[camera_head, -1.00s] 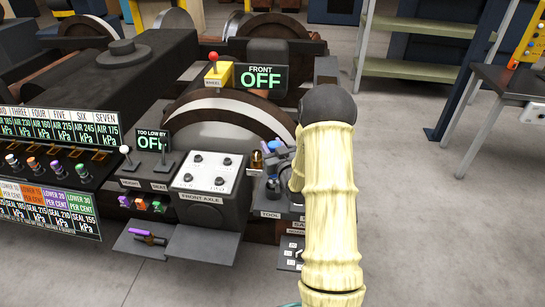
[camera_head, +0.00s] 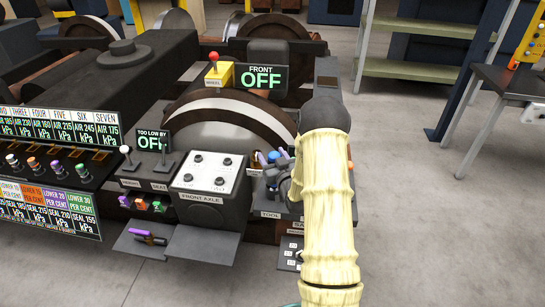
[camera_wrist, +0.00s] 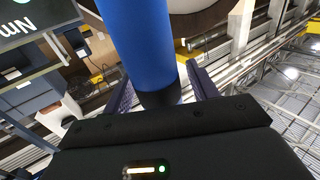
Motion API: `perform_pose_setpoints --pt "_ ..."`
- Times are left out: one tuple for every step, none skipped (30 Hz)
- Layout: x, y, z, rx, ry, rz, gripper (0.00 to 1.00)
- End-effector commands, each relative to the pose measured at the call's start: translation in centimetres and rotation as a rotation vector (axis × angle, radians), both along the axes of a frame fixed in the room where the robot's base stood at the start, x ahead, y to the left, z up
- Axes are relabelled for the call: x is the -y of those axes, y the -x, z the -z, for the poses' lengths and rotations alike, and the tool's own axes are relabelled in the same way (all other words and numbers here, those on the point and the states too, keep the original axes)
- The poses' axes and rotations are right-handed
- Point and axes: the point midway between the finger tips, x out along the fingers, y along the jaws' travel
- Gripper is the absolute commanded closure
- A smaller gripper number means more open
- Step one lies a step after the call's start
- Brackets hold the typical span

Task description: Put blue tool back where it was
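The blue tool (camera_wrist: 138,40) fills the upper middle of the wrist view as a thick blue cylinder with a black collar at its lower end. My gripper (camera_wrist: 160,92) has a dark finger on each side of the collar and appears shut on it. In the head view my gripper (camera_head: 276,172) is at the right end of the console, over the small holder panel (camera_head: 270,205) labelled TOOL. Small blue parts (camera_head: 272,157) show near the fingers. My pale sleeved arm hides part of this area, and contact between tool and panel cannot be made out.
The front axle box (camera_head: 208,176) stands left of my gripper, with a purple-handled item (camera_head: 146,237) on the shelf below. The large wheel (camera_head: 225,125) and FRONT OFF display (camera_head: 262,78) are behind. Open floor (camera_head: 415,200) lies to the right.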

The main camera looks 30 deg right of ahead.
Motion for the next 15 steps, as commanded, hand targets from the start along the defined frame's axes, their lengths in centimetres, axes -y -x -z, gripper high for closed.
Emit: perform_pose_setpoints --pt "0.0 0.0 0.0 0.000 0.000 0.000 0.41" --pt "0.0 0.0 0.0 0.000 0.000 0.000 0.41" --pt "0.0 0.0 0.0 0.000 0.000 0.000 0.41" --pt "0.0 0.0 0.0 0.000 0.000 0.000 0.41" --pt "0.0 0.0 0.0 0.000 0.000 0.000 0.41" --pt "0.0 0.0 -0.1 0.000 0.000 0.000 0.41" --pt "0.0 0.0 -0.1 0.000 0.000 0.000 0.41" --pt "0.0 0.0 -0.2 0.000 0.000 0.000 0.41" --pt "0.0 0.0 -0.4 0.000 0.000 0.000 0.41" --pt "0.0 0.2 -0.3 -0.001 0.000 0.000 0.41" --pt "0.0 0.5 -0.2 -0.001 0.000 0.000 0.41" --pt "0.0 0.9 -0.1 -0.001 0.000 0.000 0.41" --pt "-0.1 1.2 -0.1 -0.002 0.000 0.000 0.41" --pt "-0.1 1.7 -0.1 -0.003 0.000 0.000 0.41" --pt "-0.1 2.3 -0.1 -0.002 0.000 0.000 0.41"
